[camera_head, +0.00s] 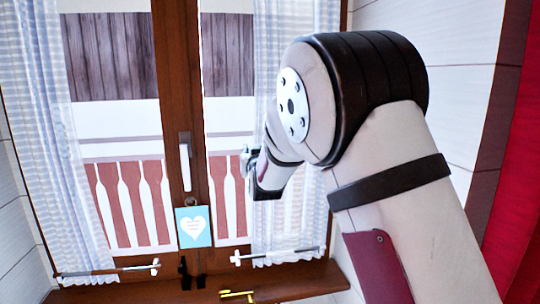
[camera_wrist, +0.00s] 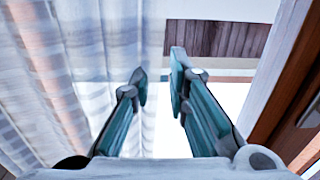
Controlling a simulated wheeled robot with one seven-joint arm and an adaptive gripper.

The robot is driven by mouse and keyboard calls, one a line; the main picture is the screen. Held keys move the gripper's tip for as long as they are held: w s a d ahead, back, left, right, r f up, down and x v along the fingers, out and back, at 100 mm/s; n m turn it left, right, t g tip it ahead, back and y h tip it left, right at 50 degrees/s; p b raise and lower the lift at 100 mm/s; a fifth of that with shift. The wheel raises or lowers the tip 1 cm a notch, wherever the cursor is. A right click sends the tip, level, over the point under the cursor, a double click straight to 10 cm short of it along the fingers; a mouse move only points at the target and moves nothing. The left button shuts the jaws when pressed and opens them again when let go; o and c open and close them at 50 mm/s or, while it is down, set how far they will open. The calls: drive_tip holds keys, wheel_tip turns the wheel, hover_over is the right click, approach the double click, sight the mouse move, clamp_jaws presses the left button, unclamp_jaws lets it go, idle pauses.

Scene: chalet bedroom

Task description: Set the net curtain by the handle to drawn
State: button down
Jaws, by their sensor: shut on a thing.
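The right net curtain (camera_head: 285,225), sheer with pale stripes, hangs at the right side of the window, partly hidden by my arm. The left net curtain (camera_head: 40,130) is gathered at the left side. My gripper (camera_head: 247,162) is at the inner edge of the right curtain, around mid-height. In the wrist view, my gripper (camera_wrist: 158,78) has its fingers close together at the edge of the sheer curtain (camera_wrist: 85,70), with a strip of fabric between them. No separate handle can be made out between the fingers.
The wooden window frame (camera_head: 170,75) carries a white window handle (camera_head: 185,150) and a blue heart card (camera_head: 193,227). Thin rods with white ends (camera_head: 140,268) lie near the curtain bottoms. A brass handle (camera_head: 237,295) is below. A red drape (camera_head: 515,200) hangs at far right.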

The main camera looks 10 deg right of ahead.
drive_tip(key=a, duration=0.7)
drive_tip(key=shift+a, duration=0.35)
drive_tip(key=c, duration=1.5)
unclamp_jaws()
drive_tip(key=s, duration=1.2)
drive_tip(key=shift+c, duration=0.4)
